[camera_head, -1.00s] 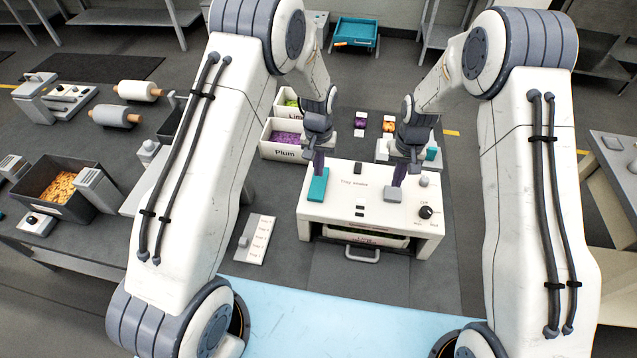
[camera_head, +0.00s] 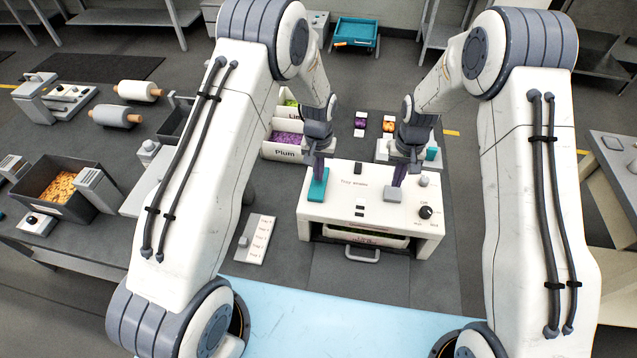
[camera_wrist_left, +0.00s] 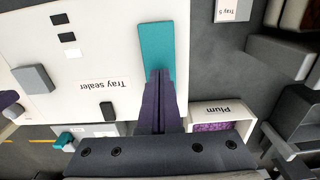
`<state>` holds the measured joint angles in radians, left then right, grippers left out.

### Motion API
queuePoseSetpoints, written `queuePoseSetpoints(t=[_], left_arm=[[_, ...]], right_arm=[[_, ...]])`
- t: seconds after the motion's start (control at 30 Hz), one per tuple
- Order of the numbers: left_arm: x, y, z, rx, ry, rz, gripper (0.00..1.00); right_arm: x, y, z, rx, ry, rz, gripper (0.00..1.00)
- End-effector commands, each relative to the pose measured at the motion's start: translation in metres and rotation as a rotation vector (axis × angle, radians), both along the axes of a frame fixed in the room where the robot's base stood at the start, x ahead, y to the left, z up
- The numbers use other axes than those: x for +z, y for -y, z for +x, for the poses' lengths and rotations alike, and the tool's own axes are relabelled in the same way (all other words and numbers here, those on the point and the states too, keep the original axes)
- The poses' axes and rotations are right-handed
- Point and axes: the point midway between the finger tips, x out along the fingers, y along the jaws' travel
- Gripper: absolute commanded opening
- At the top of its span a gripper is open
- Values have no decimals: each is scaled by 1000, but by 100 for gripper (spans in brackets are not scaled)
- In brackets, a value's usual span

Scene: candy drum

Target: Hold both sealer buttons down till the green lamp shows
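The white tray sealer (camera_head: 345,190) has a long teal button (camera_head: 318,186) on its left and a grey button (camera_head: 393,194) on its right. My left gripper (camera_head: 319,172) is shut and empty, its purple fingertips at the far end of the teal button. In the left wrist view the closed fingers (camera_wrist_left: 160,85) overlap the end of the teal button (camera_wrist_left: 156,45); I cannot tell whether it is pressed. My right gripper (camera_head: 397,182) looks shut, its tips at the grey button's far edge. A small dome (camera_head: 424,180), perhaps the lamp, looks grey. No green light shows.
A black knob (camera_head: 425,212) sits at the sealer's right front. A drawer handle (camera_head: 362,256) sticks out in front. The Plum bin (camera_head: 284,153) stands behind to the left, close to my left arm. A lettered plate (camera_head: 256,240) lies left of the sealer.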

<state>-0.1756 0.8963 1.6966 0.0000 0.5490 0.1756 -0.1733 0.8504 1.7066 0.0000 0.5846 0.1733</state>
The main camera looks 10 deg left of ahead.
Motion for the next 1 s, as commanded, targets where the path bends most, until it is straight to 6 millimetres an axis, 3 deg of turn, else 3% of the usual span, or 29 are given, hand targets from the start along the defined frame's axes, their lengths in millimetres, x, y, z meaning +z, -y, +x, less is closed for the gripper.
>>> queuePoseSetpoints(t=[1.0], left_arm=[[-20, 0, 0, 0, 0, 0, 0]], right_arm=[[0, 0, 0, 0, 0, 0, 0]])
